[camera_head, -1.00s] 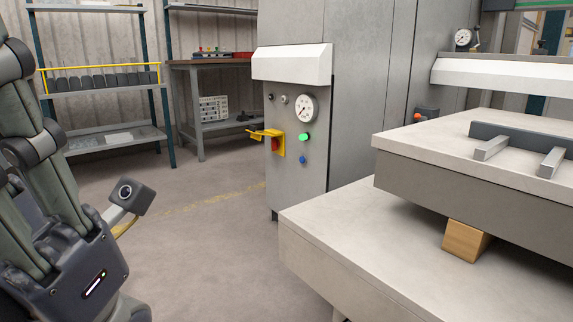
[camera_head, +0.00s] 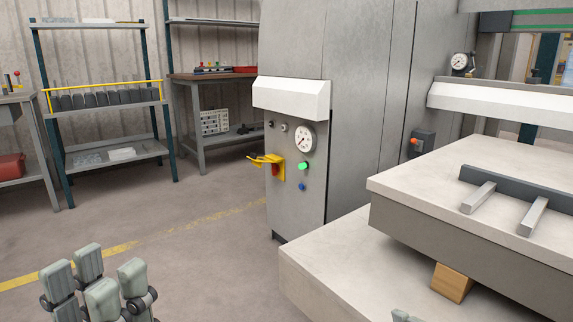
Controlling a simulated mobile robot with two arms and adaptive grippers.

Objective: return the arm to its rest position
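My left gripper (camera_head: 96,285) is at the lower left of the head view, with its grey-green finger segments pointing up above the floor. Its palm and lower parts are cut off by the bottom edge, and I cannot tell how far its fingers are spread. Nothing shows held at the visible tips. A small grey-green tip of my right gripper (camera_head: 401,316) shows at the bottom edge, in front of the pale lower table. The rest of it is out of view.
The grey machine cabinet (camera_head: 350,110) has a gauge, a green button and a yellow switch bracket (camera_head: 270,163). The pale machine table (camera_head: 420,190) is at right, with a wooden block (camera_head: 452,283) beneath it. A shelf (camera_head: 110,107) stands behind. The left floor is clear.

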